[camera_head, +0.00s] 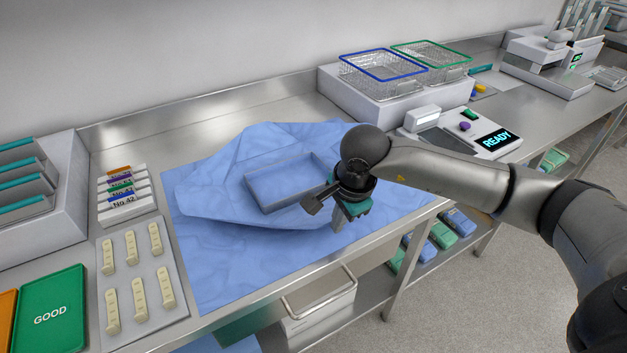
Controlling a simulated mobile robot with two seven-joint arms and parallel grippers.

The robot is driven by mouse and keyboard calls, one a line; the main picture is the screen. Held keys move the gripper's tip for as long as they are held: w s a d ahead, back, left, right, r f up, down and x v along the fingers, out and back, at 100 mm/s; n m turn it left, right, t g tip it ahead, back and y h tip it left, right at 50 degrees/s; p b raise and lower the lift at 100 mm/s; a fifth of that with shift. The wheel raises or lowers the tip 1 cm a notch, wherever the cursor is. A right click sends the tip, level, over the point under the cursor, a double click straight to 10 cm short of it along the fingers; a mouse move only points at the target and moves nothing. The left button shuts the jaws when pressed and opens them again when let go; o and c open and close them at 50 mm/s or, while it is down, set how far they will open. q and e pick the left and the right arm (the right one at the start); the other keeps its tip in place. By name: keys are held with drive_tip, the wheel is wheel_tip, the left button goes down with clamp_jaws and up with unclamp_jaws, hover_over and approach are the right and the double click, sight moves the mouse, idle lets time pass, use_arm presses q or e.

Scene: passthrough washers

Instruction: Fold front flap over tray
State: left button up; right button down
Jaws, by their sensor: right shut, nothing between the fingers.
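A shallow rectangular tray (288,183) sits on a blue wrap sheet (220,265) on the steel counter. The tray looks blue-tinted inside with grey rims. A raised, crumpled part of the wrap (240,155) lies behind and to the left of the tray. The flatter front part of the sheet spreads toward the counter's front edge. My right gripper (325,213) is at the tray's front right corner, above the wrap. It is shut with nothing held. Its wrist and arm hide the tray's right end and some wrap. My left gripper is out of view.
Labelled cards (122,190) and a panel with several cream pieces (138,278) lie left of the wrap. A green GOOD tray (50,312) is at the front left. Wire baskets (382,72) and a READY device (480,135) stand at right. A bin (320,305) hangs below the front edge.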

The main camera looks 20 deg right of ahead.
drive_tip(key=w+r, duration=0.1)
drive_tip(key=w, duration=0.1)
drive_tip(key=shift+w+a+r+t+b, duration=0.15)
drive_tip(key=shift+w+r+t+b, duration=0.15)
drive_tip(key=shift+w+r+b, duration=0.1)
drive_tip(key=shift+w+a+r, duration=0.1)
drive_tip(key=shift+w, duration=0.2)
drive_tip(key=shift+w+f, duration=0.2)
drive_tip(key=shift+w, duration=0.35)
drive_tip(key=shift+w+f, duration=0.15)
drive_tip(key=shift+w, duration=0.4)
drive_tip(key=shift+s+r+p, duration=0.75)
drive_tip(key=shift+s+r, duration=0.1)
drive_tip(key=shift+r, duration=0.2)
drive_tip(key=shift+r+p, duration=0.3)
drive_tip(key=shift+r, duration=0.05)
drive_tip(key=shift+s+r, duration=0.1)
drive_tip(key=shift+r, duration=0.2)
drive_tip(key=shift+p+v, duration=1.05)
drive_tip(key=shift+v, duration=0.35)
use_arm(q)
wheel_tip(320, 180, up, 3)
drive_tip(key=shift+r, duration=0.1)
use_arm(e)
drive_tip(key=shift+s+f, duration=0.1)
drive_tip(key=shift+s, duration=0.1)
